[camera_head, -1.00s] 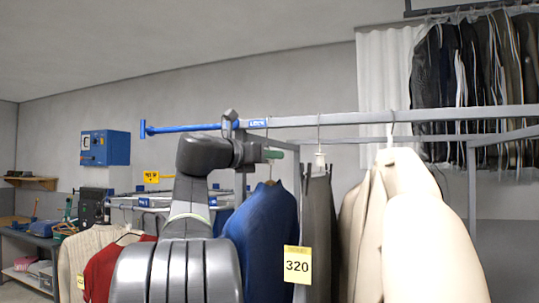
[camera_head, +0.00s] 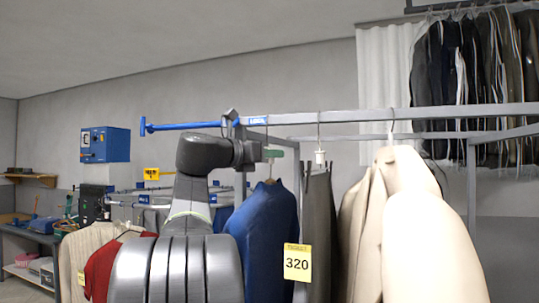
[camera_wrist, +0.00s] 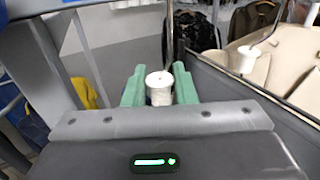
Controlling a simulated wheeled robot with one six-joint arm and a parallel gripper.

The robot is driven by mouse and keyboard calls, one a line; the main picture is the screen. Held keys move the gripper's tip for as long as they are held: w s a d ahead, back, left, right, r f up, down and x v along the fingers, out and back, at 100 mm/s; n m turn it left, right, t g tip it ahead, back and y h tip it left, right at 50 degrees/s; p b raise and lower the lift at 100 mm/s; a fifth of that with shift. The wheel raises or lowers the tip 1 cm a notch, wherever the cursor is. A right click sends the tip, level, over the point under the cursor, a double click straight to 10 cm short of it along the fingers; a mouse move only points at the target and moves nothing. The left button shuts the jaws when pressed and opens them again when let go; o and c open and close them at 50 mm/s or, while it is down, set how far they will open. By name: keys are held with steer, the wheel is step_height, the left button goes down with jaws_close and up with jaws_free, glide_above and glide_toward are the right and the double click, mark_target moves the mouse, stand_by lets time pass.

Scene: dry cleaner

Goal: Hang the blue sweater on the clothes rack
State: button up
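The blue sweater (camera_head: 262,238) hangs on a hanger below my gripper (camera_head: 274,155) in the head view. A yellow tag marked 320 (camera_head: 297,262) is at its right side. In the wrist view, the green fingers of my gripper (camera_wrist: 159,88) are closed around the white neck piece (camera_wrist: 159,87) of the hanger. A thin hook wire rises above that piece. The clothes rack's grey rail (camera_head: 390,115) runs just above my gripper in the head view. I cannot tell whether the hook rests on the rail.
Grey trousers (camera_head: 318,230) and cream jackets (camera_head: 410,225) hang close on the right. A blue rail end (camera_head: 185,127) sticks out left. A cream sweater (camera_head: 80,255) and a red garment (camera_head: 103,268) hang at lower left, near my arm. Dark garments (camera_head: 470,80) hang behind.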

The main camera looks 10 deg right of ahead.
steer(key=o, duration=0.5)
steer(key=b+v, duration=0.2)
steer(key=v, duration=1.1)
steer(key=shift+s+a+b, duration=0.2)
steer(key=shift+a+b, duration=0.1)
steer(key=shift+a, duration=0.05)
steer(key=s+a, duration=0.3)
steer(key=s, duration=0.1)
steer(key=s+a+p, duration=0.1)
steer(key=s+a, duration=0.2)
steer(key=s, duration=0.2)
steer(key=s+a+p, duration=0.1)
steer(key=s+a, duration=0.2)
steer(key=s, duration=0.1)
steer(key=shift+s, duration=0.15)
steer(key=shift+d, duration=0.1)
steer(key=w+d, duration=0.2)
steer(key=w, duration=0.1)
steer(key=w+d+b, duration=0.1)
steer(key=w+d, duration=0.1)
steer(key=w, duration=0.1)
steer(key=w+d, duration=0.2)
steer(key=w, duration=0.1)
steer(key=shift+w+b, duration=0.1)
steer(key=shift+b, duration=0.2)
